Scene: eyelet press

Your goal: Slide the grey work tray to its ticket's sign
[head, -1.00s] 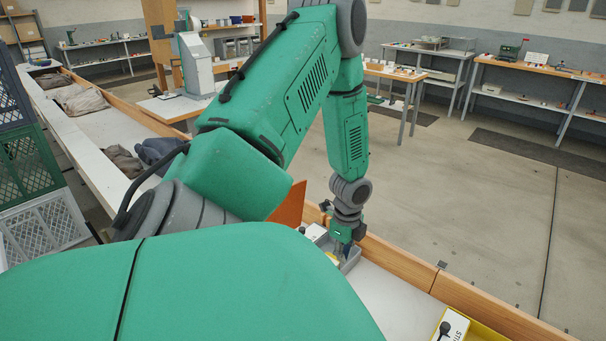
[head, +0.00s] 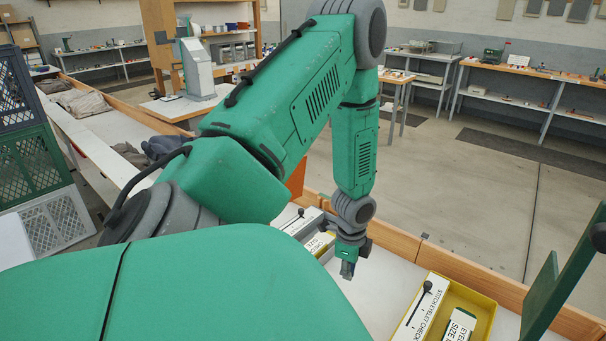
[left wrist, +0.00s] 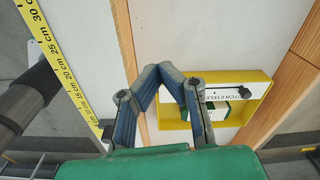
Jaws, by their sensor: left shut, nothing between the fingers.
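The grey work tray (head: 329,254) is partly hidden behind my left arm in the head view. A white, lettered ticket (head: 320,243) with a yellow edge shows in it, but its words are too small to read surely. My left gripper (head: 347,270) is shut and empty, apart from the tray on its right side, over the pale bench top. In the left wrist view its fingertips (left wrist: 164,68) meet. A yellow tray (head: 483,309) stands further right, with a white sign (head: 420,305) reading "STITCH EYELET CHECK"; it also shows in the left wrist view (left wrist: 262,78).
A wooden rail (head: 400,243) runs along the bench's far edge. A yellow ruler strip (left wrist: 60,62) lies along the other side in the left wrist view. The bench top between the grey and yellow trays is clear. A green part stands at the head view's right edge.

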